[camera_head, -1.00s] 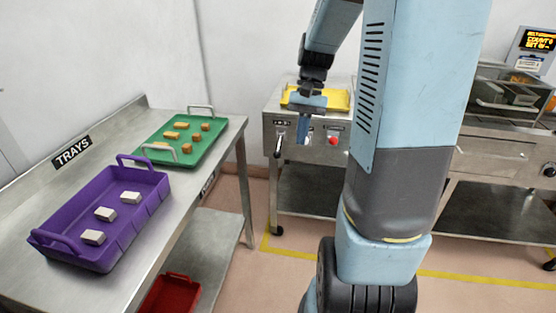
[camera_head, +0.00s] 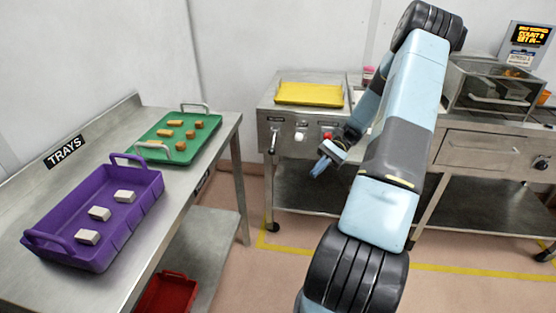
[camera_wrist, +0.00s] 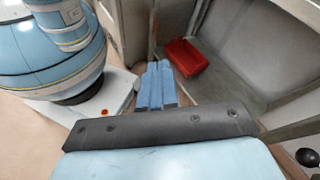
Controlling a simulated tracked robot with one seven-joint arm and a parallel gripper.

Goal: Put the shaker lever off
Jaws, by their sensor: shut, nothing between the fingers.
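The shaker is a steel cabinet (camera_head: 264,118) with a yellow top tray (camera_head: 310,93), at the back in the head view. The lever does not show clearly in the wrist view.
A steel table (camera_head: 205,190) at left bears a purple tray (camera_head: 150,208) with white blocks and a green tray (camera_head: 206,146) with tan pieces. A red bin (camera_head: 168,295) lies below; it also shows in the wrist view (camera_wrist: 186,57). A glass-fronted unit (camera_head: 495,90) stands at right.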

